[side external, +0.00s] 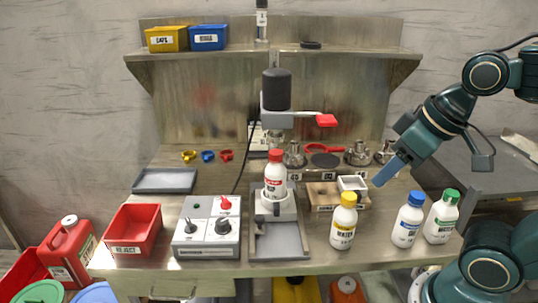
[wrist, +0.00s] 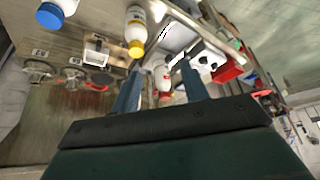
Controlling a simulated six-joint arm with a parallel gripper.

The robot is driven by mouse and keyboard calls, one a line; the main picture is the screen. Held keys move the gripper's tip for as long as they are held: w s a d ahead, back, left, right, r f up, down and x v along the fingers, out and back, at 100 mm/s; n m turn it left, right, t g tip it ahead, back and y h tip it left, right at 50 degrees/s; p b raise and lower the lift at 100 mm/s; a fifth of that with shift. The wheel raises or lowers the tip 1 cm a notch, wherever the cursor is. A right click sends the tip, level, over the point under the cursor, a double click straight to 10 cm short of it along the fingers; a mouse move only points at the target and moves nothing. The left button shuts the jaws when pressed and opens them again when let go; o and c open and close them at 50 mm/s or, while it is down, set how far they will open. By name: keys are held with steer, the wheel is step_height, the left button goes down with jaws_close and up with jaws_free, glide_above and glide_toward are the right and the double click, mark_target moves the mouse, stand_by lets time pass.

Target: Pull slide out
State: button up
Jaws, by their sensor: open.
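The grey slide (side external: 278,243) lies at the foot of the capping machine (side external: 277,90), between the control box and the yellow-capped bottle. A white bottle with a red cap (side external: 275,175) stands upright in a round holder (side external: 276,207) at its back end, under the machine's head. The red-capped bottle also shows between my fingers in the wrist view (wrist: 162,77), at a distance. My gripper (side external: 380,180) is open and empty, above the right part of the bench, apart from the slide. In the wrist view both blue fingers (wrist: 158,85) stand apart.
A yellow-capped bottle (side external: 343,222), a blue-capped bottle (side external: 408,220) and a green-capped bottle (side external: 442,216) stand at the front right. A control box (side external: 207,228) and a red reject bin (side external: 133,230) are left of the slide. A small white box (side external: 352,186) sits behind the yellow-capped bottle.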

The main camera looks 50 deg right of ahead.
steer(key=w+a+g, duration=0.1)
steer(key=w, duration=0.6)
steer(key=g, duration=0.4)
glide_above(260, 217)
steer(key=shift+a+f, duration=0.1)
steer(key=shift+f, duration=6.3)
steer(key=shift+f, duration=0.1)
steer(key=shift+f, duration=3.6)
jaws_close()
